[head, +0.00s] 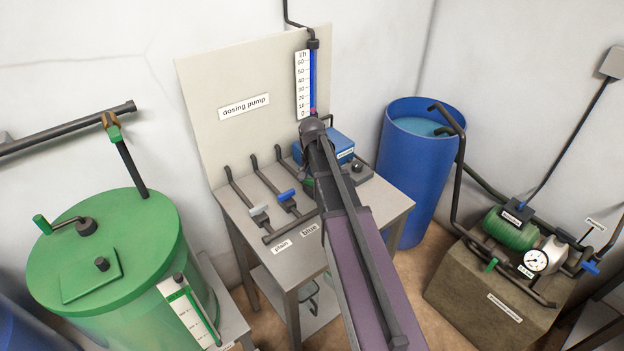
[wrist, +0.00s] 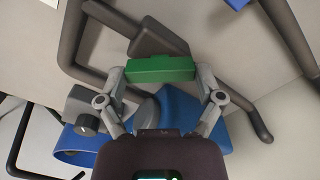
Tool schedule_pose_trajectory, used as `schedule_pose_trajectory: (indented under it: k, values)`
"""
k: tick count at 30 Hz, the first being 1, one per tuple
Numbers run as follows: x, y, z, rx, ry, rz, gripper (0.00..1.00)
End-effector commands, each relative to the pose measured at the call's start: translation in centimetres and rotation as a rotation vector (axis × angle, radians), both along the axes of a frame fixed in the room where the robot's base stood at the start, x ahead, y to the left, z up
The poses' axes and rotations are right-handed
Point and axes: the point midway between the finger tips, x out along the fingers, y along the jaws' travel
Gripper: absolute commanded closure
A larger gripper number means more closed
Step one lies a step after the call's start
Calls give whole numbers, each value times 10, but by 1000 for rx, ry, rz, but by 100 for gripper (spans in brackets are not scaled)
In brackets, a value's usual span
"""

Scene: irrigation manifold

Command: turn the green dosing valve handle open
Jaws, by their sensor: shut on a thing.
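The green dosing valve handle (wrist: 160,69) is a short bar that lies level across the wrist view. My gripper (wrist: 161,76) has one finger at each end of the bar and is shut on it. In the head view a small part of the green handle (head: 308,182) shows beside my arm, above the grey table. My arm hides most of the handle and the gripper there. A dark pipe (wrist: 95,13) runs near the handle in the wrist view; I cannot tell the handle's exact angle to its own pipe.
A grey valve handle (head: 259,210) and a blue valve handle (head: 287,195) stand on pipes left of my arm. The blue dosing pump (head: 341,148) is close behind. A green tank (head: 100,245) stands left, a blue barrel (head: 400,160) right.

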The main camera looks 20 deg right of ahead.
Motion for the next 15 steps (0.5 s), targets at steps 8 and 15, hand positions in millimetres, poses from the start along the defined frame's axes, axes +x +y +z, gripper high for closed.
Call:
schedule_pose_trajectory:
  k: [8,15]
  values:
    - [0,0,0,1,1,-261,62]
    - [0,0,0,1,1,-473,62]
